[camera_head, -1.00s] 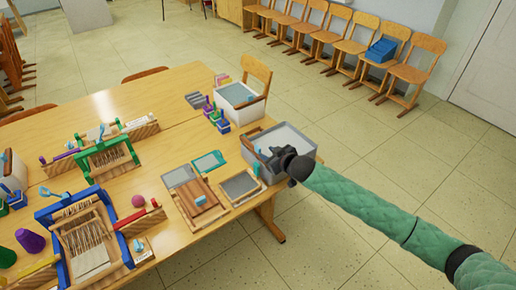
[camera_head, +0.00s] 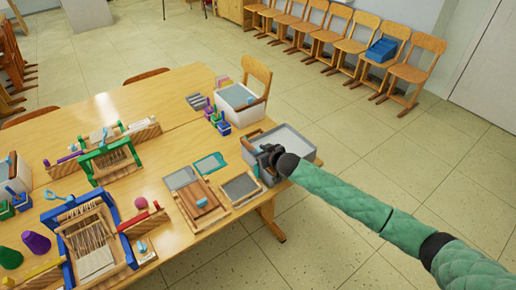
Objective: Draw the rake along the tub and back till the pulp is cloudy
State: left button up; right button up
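The grey tub (camera_head: 311,154) with pale pulp (camera_head: 287,138) stands at the right corner of the wooden table. My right gripper (camera_head: 268,156) is at the tub's left end, pointing down over it. The gripper and dark wrist hide that end of the tub. A small piece of brown wood, perhaps part of the rake, shows beside the gripper at the tub's far left rim; the rest of the rake is hidden. The fingers are too small and dark to tell whether they are shut on it. My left gripper is not in view.
A second tub (camera_head: 234,107) stands farther back. Framed screens (camera_head: 240,187), a wooden press or board (camera_head: 200,203), a green frame and small looms (camera_head: 80,230) crowd the table to the left. Floor right of the table is clear; chairs line the wall.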

jog(key=shift+w+a+f, duration=0.2)
jog(key=shift+w+a, duration=0.05)
jog(key=shift+w, duration=0.1)
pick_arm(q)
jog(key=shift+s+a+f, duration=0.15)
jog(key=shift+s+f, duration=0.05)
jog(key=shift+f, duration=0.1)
pick_arm(e)
grip_shut()
jog(key=shift+d, duration=0.1)
